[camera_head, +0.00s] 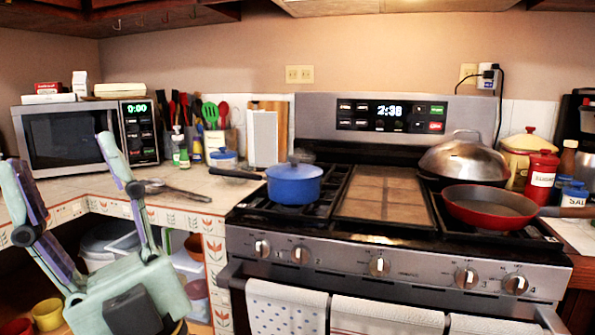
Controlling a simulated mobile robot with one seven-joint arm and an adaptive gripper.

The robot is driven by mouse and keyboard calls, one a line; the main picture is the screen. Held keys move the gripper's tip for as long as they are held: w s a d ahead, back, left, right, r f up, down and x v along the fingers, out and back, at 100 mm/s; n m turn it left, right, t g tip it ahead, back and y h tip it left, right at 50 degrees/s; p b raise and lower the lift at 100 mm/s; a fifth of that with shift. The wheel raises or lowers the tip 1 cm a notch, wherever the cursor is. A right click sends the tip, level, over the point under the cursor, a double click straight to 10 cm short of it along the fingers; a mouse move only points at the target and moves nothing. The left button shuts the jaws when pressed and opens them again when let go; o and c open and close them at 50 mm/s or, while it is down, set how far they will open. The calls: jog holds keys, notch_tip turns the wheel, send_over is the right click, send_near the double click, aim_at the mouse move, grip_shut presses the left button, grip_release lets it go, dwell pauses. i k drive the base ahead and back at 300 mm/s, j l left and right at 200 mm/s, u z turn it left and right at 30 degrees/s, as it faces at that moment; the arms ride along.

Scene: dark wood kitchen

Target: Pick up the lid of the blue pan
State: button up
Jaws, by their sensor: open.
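The blue pan (293,190) stands on the left burner of the stove, its dark handle pointing left over the counter edge. Its blue lid (293,169) sits on top, with a small dark knob in the middle. My gripper (64,163) is in the left foreground, pale green, with its two fingers spread wide apart and pointing up. It is empty and well to the left of the pan, in front of the counter.
A red skillet (490,206) and a steel domed lid (465,158) are on the stove's right side. A microwave (80,137), utensils and a white box (262,138) line the back counter. Tongs (178,189) lie on the counter. Towels (285,308) hang from the oven handle.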

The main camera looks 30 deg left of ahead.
aim_at(294, 170)
jog(key=i+u, duration=0.2)
jog(key=u, duration=0.15)
jog(key=i+u, duration=0.35)
jog(key=i+l+u, duration=0.1)
jog(key=u, duration=0.25)
